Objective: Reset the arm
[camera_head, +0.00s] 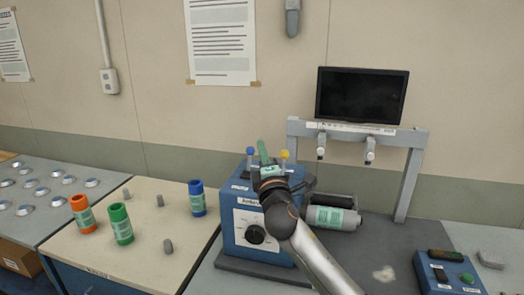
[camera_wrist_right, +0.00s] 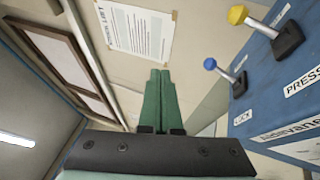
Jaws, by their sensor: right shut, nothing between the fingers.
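My right gripper (camera_head: 263,152) has green fingers and is raised in front of the blue machine (camera_head: 236,212), with its tips pointing up and away. In the right wrist view its two fingers (camera_wrist_right: 159,78) lie together, shut with nothing between them. The machine's blue-knobbed lever (camera_head: 250,151) is just left of the fingers in the head view, and the yellow-knobbed lever (camera_head: 284,155) just right. In the wrist view the blue lever (camera_wrist_right: 211,64) and yellow lever (camera_wrist_right: 239,15) stand apart from the fingers. My wrist hides part of the machine. My left gripper is not in view.
A grey roll (camera_head: 332,217) lies right of the machine under a grey frame (camera_head: 415,165) with a monitor (camera_head: 361,95). A button box (camera_head: 448,272) is at right. The left table holds orange (camera_head: 84,214), green (camera_head: 120,224) and blue (camera_head: 197,198) cylinders.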

